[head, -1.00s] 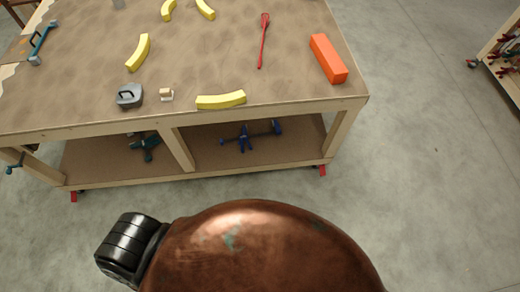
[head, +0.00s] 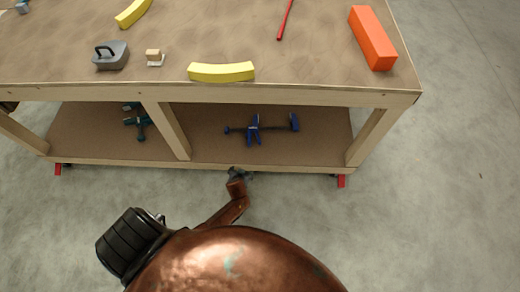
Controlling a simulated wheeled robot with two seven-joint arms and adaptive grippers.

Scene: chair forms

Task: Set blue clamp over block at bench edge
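The blue clamp (head: 256,129) lies on the lower shelf of the bench, right of the middle leg. A small pale wooden block (head: 154,57) sits on the bench top near its front edge. An orange block (head: 372,38) lies near the right edge; I cannot tell which block is meant. What looks like my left gripper (head: 240,173) is small and dark at the end of a copper arm, in front of the shelf's front edge. It appears below the clamp and apart from it. Its fingers are too small to read. My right gripper is not in view.
The bench top (head: 220,40) also holds a grey handled weight (head: 111,55), yellow curved pieces (head: 221,72) and a red tool (head: 286,18). Floor at right is clear.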

